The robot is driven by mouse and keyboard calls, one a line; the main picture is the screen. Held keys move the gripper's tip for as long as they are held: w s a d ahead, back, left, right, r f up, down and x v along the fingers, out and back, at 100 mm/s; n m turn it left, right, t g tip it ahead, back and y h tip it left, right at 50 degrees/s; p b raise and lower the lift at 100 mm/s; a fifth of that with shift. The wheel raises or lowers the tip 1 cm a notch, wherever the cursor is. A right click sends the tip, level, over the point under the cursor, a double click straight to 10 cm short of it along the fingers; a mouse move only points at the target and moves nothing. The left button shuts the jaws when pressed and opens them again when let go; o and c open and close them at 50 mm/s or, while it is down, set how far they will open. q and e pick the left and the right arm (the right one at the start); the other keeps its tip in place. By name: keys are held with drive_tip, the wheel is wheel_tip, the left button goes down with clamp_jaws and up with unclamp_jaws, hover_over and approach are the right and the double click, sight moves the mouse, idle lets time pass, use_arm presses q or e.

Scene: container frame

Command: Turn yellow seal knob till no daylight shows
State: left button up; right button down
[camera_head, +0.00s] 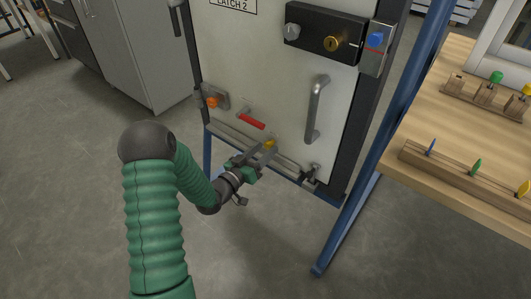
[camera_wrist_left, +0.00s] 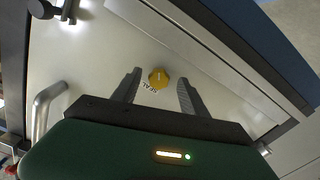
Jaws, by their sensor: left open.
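The yellow seal knob (camera_wrist_left: 158,78) is a small round knob on the lower part of the white door panel, with a "SEAL" label beside it. It also shows in the head view (camera_head: 269,143), close to the fingers. My left gripper (camera_wrist_left: 158,90) is open, with one finger on each side of the knob in the left wrist view. I cannot tell whether the fingers touch it. My left gripper also shows in the head view (camera_head: 262,153), at the panel's lower edge. My right gripper is not in view.
The door panel (camera_head: 250,75) carries a grey handle (camera_head: 317,108), a red lever (camera_head: 251,122), an orange knob (camera_head: 212,101) and a black lock box (camera_head: 324,32). A blue frame post (camera_head: 398,110) and a wooden bench (camera_head: 450,110) stand at the right. Floor is clear in front.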

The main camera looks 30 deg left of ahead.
use_arm(q)
drive_tip(key=shift+w, duration=0.65)
clamp_jaws()
drive_tip(key=shift+d+r+m, duration=0.1)
drive_tip(key=shift+m, duration=1.7)
unclamp_jaws()
drive_tip(key=s+a+p, duration=0.1)
drive_tip(key=s+p, duration=0.4)
drive_tip(key=s, duration=1.2)
drive_tip(key=shift+a, duration=0.25)
drive_tip(key=shift+w+f, duration=0.15)
drive_tip(key=shift+f, duration=0.05)
